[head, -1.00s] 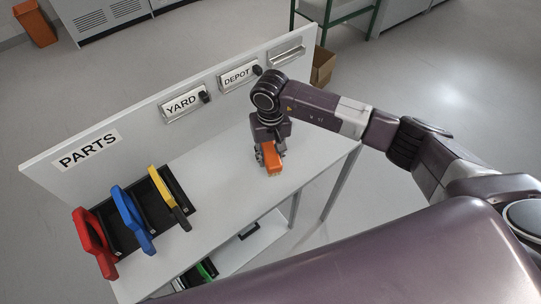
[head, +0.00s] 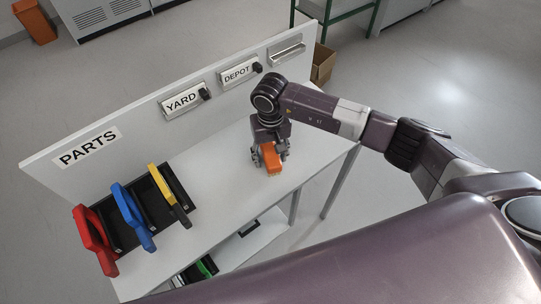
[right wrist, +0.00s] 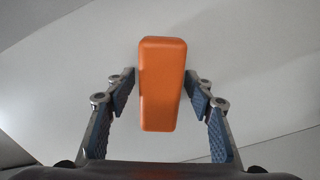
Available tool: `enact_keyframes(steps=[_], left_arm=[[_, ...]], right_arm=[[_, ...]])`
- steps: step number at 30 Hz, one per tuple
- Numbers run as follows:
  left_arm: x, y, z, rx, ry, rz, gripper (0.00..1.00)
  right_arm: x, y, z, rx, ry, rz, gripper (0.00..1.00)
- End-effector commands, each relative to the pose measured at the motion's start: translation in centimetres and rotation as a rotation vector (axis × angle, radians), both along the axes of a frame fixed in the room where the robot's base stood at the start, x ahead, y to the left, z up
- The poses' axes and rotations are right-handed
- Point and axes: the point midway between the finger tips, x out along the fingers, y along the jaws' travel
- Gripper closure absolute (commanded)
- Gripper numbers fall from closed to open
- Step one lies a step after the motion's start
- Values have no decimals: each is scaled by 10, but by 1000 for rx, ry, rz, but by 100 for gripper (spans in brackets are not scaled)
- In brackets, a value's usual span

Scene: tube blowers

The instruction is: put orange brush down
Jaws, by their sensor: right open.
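The orange brush (head: 272,156) is on the white bench top (head: 225,165), toward its right end and below the DEPOT label. In the right wrist view its orange body (right wrist: 162,84) lies between the two blue-padded fingers, with a gap on each side. My right gripper (head: 270,160) is open around the brush and not gripping it; it also shows in the right wrist view (right wrist: 163,105). The brush's underside is hidden. My left gripper is not in view.
Red (head: 95,240), blue (head: 133,217) and yellow (head: 168,194) handled tools stand in a dark rack at the bench's left. A back panel (head: 140,115) with PARTS, YARD and DEPOT (head: 238,74) labels runs behind. A lower shelf (head: 240,243) holds dark bins. The bench middle is clear.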

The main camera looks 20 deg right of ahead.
Motion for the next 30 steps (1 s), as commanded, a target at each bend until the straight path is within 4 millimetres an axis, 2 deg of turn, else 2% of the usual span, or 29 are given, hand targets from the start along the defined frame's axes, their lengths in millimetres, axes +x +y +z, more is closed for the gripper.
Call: enact_keyframes(steps=[3,5,15,21,30], left_arm=[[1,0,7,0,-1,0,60],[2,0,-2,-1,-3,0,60],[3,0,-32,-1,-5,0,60],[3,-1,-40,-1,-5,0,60],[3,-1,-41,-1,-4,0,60]], right_arm=[[0,0,6,1,0,-1,51],[2,0,11,1,-4,1,51],[2,0,83,0,-6,1,51],[1,0,113,0,-3,0,51],[0,0,123,0,0,-1,51]])
